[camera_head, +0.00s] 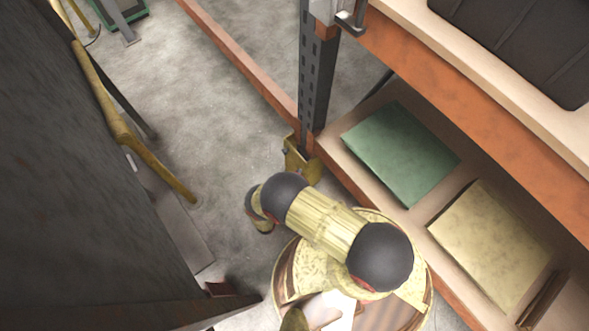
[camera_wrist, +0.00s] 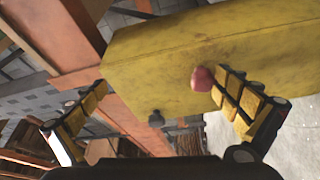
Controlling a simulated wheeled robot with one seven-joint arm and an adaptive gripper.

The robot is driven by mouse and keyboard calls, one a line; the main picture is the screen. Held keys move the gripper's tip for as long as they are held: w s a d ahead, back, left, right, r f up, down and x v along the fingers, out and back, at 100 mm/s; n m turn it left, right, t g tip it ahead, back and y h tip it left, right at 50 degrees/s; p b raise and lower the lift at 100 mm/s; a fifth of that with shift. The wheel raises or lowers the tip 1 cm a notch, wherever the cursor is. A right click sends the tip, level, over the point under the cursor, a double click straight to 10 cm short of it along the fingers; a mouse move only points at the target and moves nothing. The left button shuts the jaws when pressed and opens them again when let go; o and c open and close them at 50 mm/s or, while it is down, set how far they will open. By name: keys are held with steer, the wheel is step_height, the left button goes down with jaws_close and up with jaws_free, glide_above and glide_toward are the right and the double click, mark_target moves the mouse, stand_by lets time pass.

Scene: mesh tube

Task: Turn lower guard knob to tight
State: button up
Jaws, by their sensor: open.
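A yellow guard (camera_wrist: 170,50) fills the upper middle of the wrist view. A rounded red knob (camera_wrist: 203,78) is on its face, next to the tip of my right-hand finger. A small dark knob or bolt (camera_wrist: 156,118) shows lower, near the guard's lower edge. I cannot tell how tight either is. My gripper (camera_wrist: 160,82) is open, its fingers wide apart with nothing between them gripped; whether a finger touches the red knob is unclear.
An orange rack beam (camera_wrist: 60,40) crosses behind the guard. In the head view a grey upright post (camera_head: 311,80) rises above the guard. Lower-shelf items are a green box (camera_head: 400,150) and a tan box (camera_head: 488,240). A dark panel stands left; grey floor (camera_head: 190,100) lies between.

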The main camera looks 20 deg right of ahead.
steer(key=shift+t, duration=0.3)
steer(key=r, duration=0.1)
steer(key=w+a+r, duration=0.1)
steer(key=r, duration=0.1)
steer(key=shift+w+a+r, duration=0.3)
steer(key=shift+w+a, duration=0.05)
steer(key=shift+a, duration=0.05)
steer(key=shift+c, duration=0.6)
steer(key=shift+r, duration=0.25)
steer(key=c, duration=0.7)
steer(key=shift+s+d+r, duration=0.1)
steer(key=shift+s, duration=0.05)
steer(key=shift+c, duration=1)
steer(key=shift+s+d+r, duration=0.1)
steer(key=shift+d, duration=0.05)
